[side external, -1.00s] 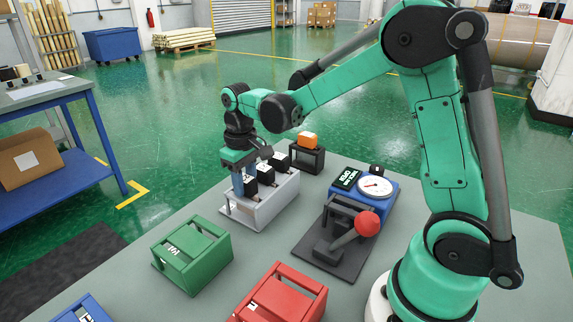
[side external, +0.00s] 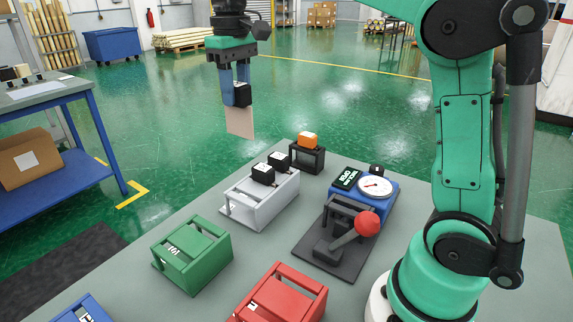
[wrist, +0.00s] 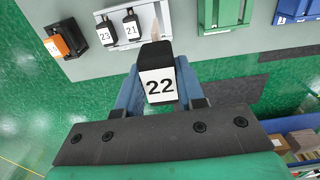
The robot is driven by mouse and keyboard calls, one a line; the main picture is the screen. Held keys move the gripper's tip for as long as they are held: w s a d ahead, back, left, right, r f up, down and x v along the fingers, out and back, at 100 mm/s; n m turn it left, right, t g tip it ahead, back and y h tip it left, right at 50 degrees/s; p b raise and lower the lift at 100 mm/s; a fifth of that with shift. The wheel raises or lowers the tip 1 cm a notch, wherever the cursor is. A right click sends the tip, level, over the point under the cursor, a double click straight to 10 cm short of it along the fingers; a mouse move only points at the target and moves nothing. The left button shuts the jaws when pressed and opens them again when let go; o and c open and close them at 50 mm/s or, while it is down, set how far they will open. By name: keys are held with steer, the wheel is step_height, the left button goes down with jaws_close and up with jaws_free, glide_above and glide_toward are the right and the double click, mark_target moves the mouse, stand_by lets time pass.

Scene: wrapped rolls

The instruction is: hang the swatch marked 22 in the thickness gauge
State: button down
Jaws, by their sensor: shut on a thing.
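My gripper (side external: 236,84) is shut on the black head of the swatch marked 22 (wrist: 158,84) and holds it high above the table's far edge. The swatch's pale sheet (side external: 240,122) hangs straight down in the side view. In the wrist view the white label reads 22 between the blue fingers. The thickness gauge (side external: 379,194) is blue with a round white dial and a dark display. In front of it is a dark press frame with a red-ball lever (side external: 367,224). The gauge is well apart from my gripper, to the right.
A grey rack (side external: 262,208) holds two black-headed swatches, marked 23 (wrist: 105,35) and 21 (wrist: 131,29). An orange-topped block (side external: 308,141) sits in a dark holder behind it. Green (side external: 207,262), red (side external: 296,278) and blue (side external: 82,309) racks stand nearer the front.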

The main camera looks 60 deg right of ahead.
steer(key=shift+r, duration=0.4)
steer(key=shift+s+d+r, duration=0.15)
steer(key=shift+s+d, duration=0.05)
steer(key=shift+d, duration=0.05)
steer(key=s+d+f, duration=0.3)
steer(key=s+f, duration=0.1)
steer(key=s, duration=0.5)
steer(key=s+d+f, duration=0.4)
steer(key=s, duration=0.5)
steer(key=shift+d, duration=0.3)
steer(key=shift+f, duration=0.1)
steer(key=shift+f, duration=2.45)
steer(key=shift+f, duration=3.25)
